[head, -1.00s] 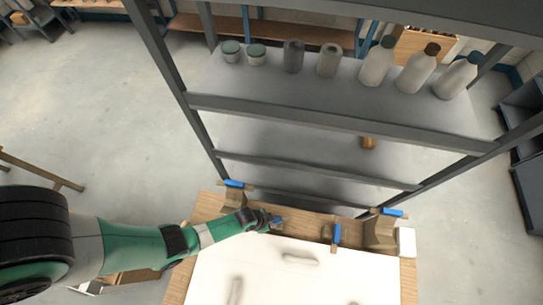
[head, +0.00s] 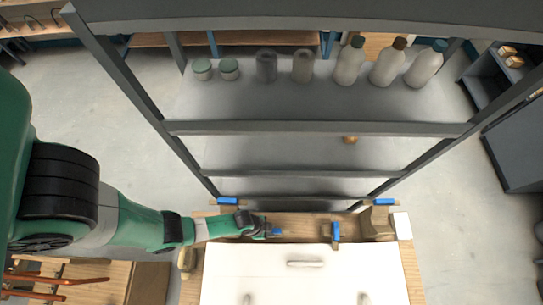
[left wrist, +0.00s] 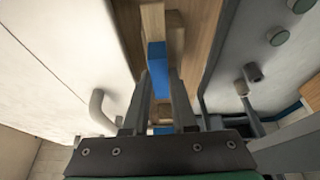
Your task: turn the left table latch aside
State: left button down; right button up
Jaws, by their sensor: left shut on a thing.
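The left table latch, with a blue handle (head: 276,232), is at the back edge of the wooden table (head: 300,222). My left gripper (head: 266,233) reaches in from the left and is shut on this handle, which lies roughly sideways. In the left wrist view, blue (left wrist: 158,68) shows between and just beyond the fingers (left wrist: 160,92). The fingers hide part of the latch. The right table latch (head: 336,235), also blue, stands apart to the right, its handle pointing front to back. My right gripper is not in view.
A white panel (head: 300,285) with a pale bar handle (head: 305,264) lies on the table. Wooden clamps with blue tops (head: 228,200) (head: 384,201) stand at the back corners. A grey metal rack (head: 320,128) with jars and bottles rises behind. A white block (head: 401,225) sits at right.

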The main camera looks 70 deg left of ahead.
pick_arm(q)
jog(key=c, duration=0.7)
grip_release()
jog(key=p+v, duration=0.5)
jog(key=v, duration=0.6)
jog(key=shift+s+a+r, duration=0.1)
jog(key=shift+s+r, duration=0.1)
jog(key=shift+r, duration=0.05)
